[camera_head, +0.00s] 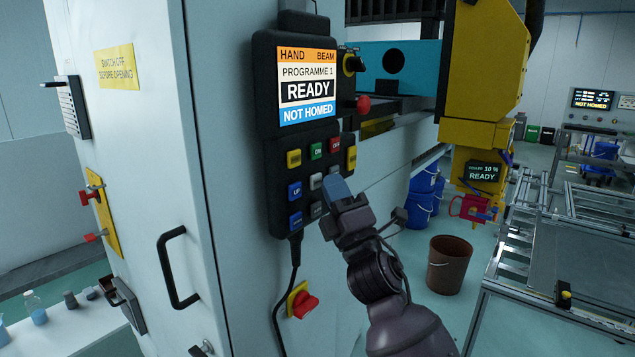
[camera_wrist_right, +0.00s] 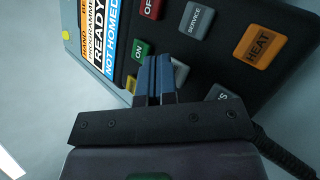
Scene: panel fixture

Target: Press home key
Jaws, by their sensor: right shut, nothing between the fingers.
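A black hand pendant (camera_head: 268,150) hangs on the pale cabinet. Its screen (camera_head: 307,88) reads PROGRAMME 1, READY and NOT HOMED. Its keypad has a green ON key (camera_head: 316,151), a red key (camera_head: 335,146), yellow keys, a blue UP key (camera_head: 295,191) and grey keys. I cannot read a home label on any key. My right gripper (camera_head: 337,188) is shut and empty, its blue fingertips in front of the keypad's right side. In the wrist view the fingertips (camera_wrist_right: 154,76) lie beside the ON key (camera_wrist_right: 141,50) and a grey key (camera_wrist_right: 182,73). I cannot tell whether they touch. My left gripper is not seen.
A cable (camera_head: 283,290) hangs below the pendant. A red knob (camera_head: 304,304) on the cabinet is below my right gripper. A black door handle (camera_head: 172,268) stands out at the left. A yellow machine head (camera_head: 483,80), a brown bucket (camera_head: 449,264) and a metal frame table are at the right.

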